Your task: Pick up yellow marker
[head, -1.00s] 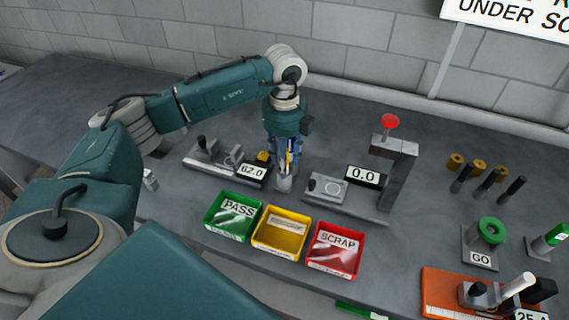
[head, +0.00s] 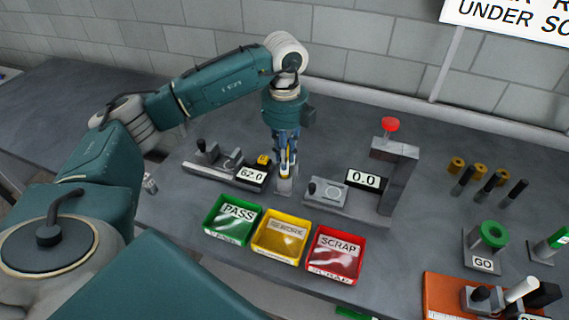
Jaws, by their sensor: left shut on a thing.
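My left gripper (head: 286,163) points down over a small grey holder (head: 284,186) on the bench. Its fingers are closed together on a slim upright yellow marker (head: 284,168), which shows as a narrow yellow-orange strip between them. The fingers hide most of the marker. Its lower end is at the holder, and I cannot tell whether it is still inside. My right gripper is not in view.
A gauge reading 62.0 (head: 252,176) stands close to the left, and a gauge stand reading 0.0 (head: 395,175) to the right. Green PASS (head: 228,238), yellow (head: 262,254) and red SCRAP (head: 318,268) bins sit in front. Black-handled pins stand at right.

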